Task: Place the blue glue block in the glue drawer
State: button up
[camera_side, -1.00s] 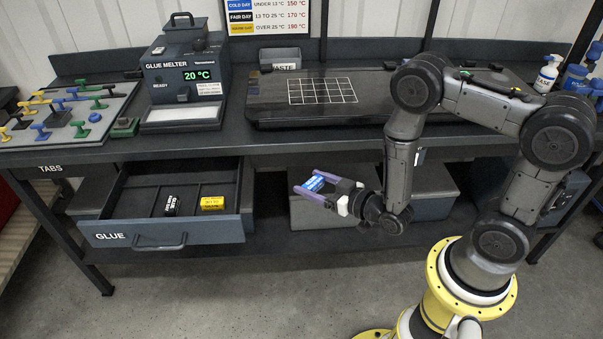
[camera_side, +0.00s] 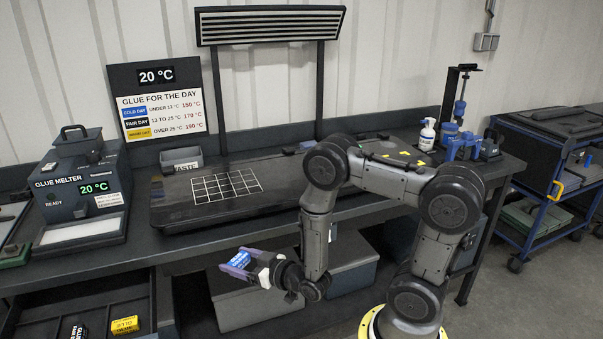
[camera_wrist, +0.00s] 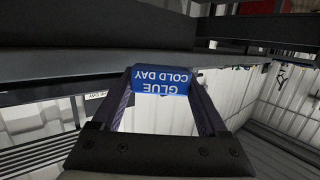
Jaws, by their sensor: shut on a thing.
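The blue glue block (camera_side: 238,260) is held between the fingertips of my gripper (camera_side: 240,263), in front of the bench and to the right of the glue drawer. In the wrist view the blue block (camera_wrist: 162,80) reads "GLUE COLD DAY" upside down, and my gripper (camera_wrist: 160,85) is shut on it. The glue drawer (camera_side: 50,325) is pulled open at the lower left, partly cut off by the frame. It holds a black block (camera_side: 78,331) and a yellow block (camera_side: 125,325). Its handle is out of view now.
The glue melter (camera_side: 80,190) stands on the bench above the drawer, showing 20 °C. A dark plate with a grid (camera_side: 225,187) lies on the bench. Grey bins (camera_side: 250,300) stand under the bench, behind my gripper. The bench front edge (camera_side: 190,252) lies above and behind the block.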

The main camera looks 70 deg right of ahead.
jog(key=d+r+m+h, duration=0.1)
jog(key=d+r, duration=0.2)
jog(key=d, duration=0.1)
jog(key=s+d+r+m+h, duration=0.1)
jog(key=d+r+h, duration=0.1)
jog(key=d, duration=0.3)
jog(key=d+r+m+g+h, duration=0.1)
jog(key=d+r, duration=0.3)
jog(key=shift+s+d+r+h, duration=0.2)
jog(key=shift+r+h, duration=0.1)
jog(key=shift+r, duration=0.1)
jog(key=s+d+r+m+g+h, duration=0.35)
jog(key=s+d+r, duration=0.45)
jog(key=d+r, duration=0.35)
send_over(297, 176)
jog(key=shift+m+h, duration=0.35)
notch_tip(297, 176, down, 10)
jog(key=shift+s+a+f, duration=0.1)
jog(key=shift+s+a, duration=0.05)
jog(key=shift+f, duration=1.55)
jog(key=shift+f, duration=0.1)
jog(key=o, duration=1.4)
